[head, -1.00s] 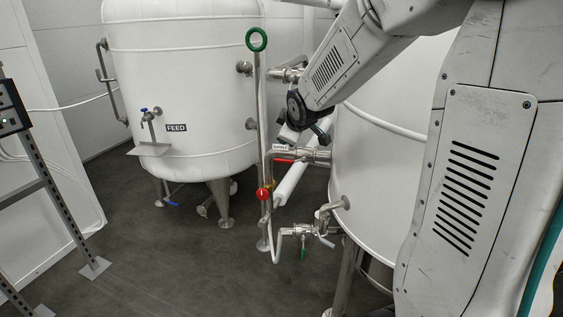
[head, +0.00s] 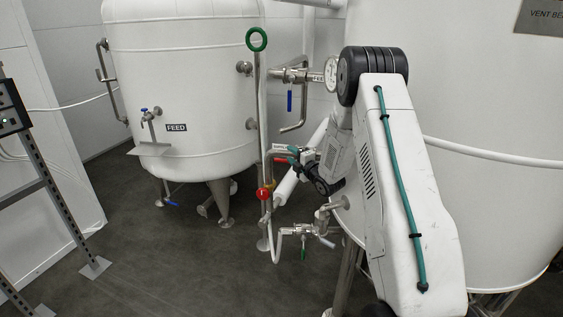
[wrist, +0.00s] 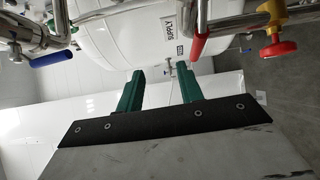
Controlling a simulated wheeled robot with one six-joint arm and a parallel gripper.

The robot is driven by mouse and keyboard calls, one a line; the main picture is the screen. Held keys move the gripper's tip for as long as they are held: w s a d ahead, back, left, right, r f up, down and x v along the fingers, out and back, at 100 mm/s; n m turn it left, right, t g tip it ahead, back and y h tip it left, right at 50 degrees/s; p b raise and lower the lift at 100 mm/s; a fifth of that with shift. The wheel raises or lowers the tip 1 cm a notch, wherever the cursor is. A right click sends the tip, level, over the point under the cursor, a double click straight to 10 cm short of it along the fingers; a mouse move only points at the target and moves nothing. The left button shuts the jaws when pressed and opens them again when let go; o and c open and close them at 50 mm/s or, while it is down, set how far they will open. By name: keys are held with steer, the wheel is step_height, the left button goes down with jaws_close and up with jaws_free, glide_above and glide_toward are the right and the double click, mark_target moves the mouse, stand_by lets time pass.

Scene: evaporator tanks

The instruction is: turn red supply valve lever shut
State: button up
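The red valve lever (wrist: 201,45) hangs from a metal pipe in the wrist view, its free end just beyond and slightly right of my right fingertip. In the head view the red lever (head: 282,159) shows as a short strip on the pipe between the two tanks, partly hidden by my gripper. My gripper (wrist: 160,68) has two green fingers spread apart with nothing between them. In the head view my gripper (head: 294,153) is close beside the lever and pipe. Whether a finger touches the lever cannot be told.
A red knob (head: 264,193) sits on the vertical pipe, below the lever. A blue-handled valve (head: 290,100) is above, and a green-handled valve (head: 303,253) below. The FEED tank (head: 180,85) stands behind left. Open floor (head: 160,260) lies front left.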

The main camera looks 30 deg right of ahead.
mark_target(281, 160)
step_height(281, 160, down, 6)
steer(key=w, duration=0.7)
steer(key=shift+w+a+r, duration=0.2)
steer(key=shift+w+r, duration=0.05)
steer(key=shift+w, duration=0.05)
jaws_close()
